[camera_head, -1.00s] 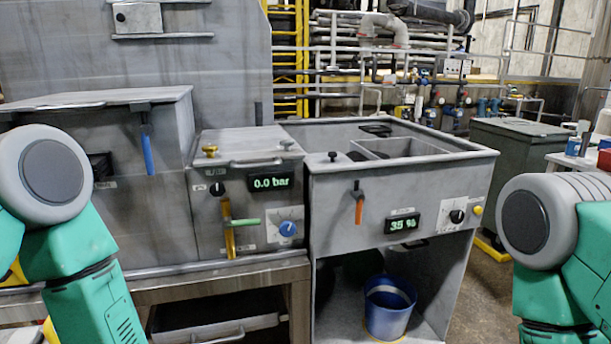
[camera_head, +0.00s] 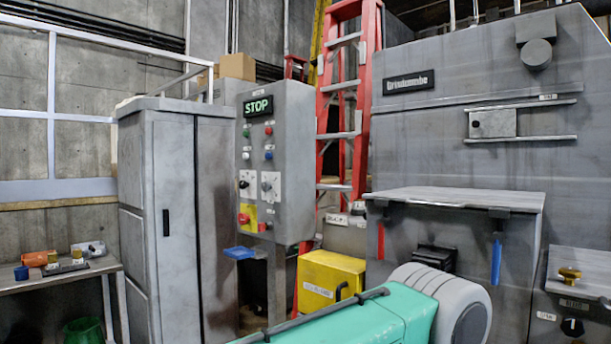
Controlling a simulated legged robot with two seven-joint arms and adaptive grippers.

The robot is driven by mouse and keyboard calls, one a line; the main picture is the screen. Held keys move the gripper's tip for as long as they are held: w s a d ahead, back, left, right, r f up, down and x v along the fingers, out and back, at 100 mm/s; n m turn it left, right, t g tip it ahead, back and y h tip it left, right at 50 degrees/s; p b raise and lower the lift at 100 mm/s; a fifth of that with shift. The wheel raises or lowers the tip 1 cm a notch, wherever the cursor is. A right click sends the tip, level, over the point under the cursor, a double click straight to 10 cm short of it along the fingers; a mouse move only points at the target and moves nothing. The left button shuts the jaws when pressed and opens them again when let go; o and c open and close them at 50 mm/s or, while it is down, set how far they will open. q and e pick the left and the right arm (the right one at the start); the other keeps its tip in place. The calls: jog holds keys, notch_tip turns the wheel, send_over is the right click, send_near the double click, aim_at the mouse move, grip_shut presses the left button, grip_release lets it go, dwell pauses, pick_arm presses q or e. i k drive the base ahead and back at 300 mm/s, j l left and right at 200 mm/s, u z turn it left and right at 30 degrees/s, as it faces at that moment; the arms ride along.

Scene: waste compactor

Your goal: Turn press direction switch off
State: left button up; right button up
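A grey control box (camera_head: 295,150) stands left of the middle, with a lit green "STOP" display (camera_head: 258,106) at its top. Below the display are small coloured lamps or buttons. Lower down are two rotary switches on white plates, a black one (camera_head: 246,184) at left and a grey one (camera_head: 267,186) at right. Their labels are too small to read, so I cannot tell which is the press direction switch or how each is set. A yellow plate (camera_head: 248,217) with a red button sits below them. Neither gripper is in view; only part of my teal and grey arm shows at the bottom.
A tall grey cabinet (camera_head: 172,220) stands left of the control box. A yellow box (camera_head: 330,279) is low to its right, and a red ladder (camera_head: 341,115) is behind. A large grey machine (camera_head: 465,85) fills the right. A low table (camera_head: 55,281) is far left.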

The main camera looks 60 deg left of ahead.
aim_at(243, 185)
jog(key=u, duration=2.1)
jog(key=i+j+z, duration=0.3)
jog(key=i+j, duration=0.25)
jog(key=i, duration=0.15)
jog(key=i+j+z, duration=0.3)
jog(key=i+j, duration=0.3)
jog(key=j, duration=0.1)
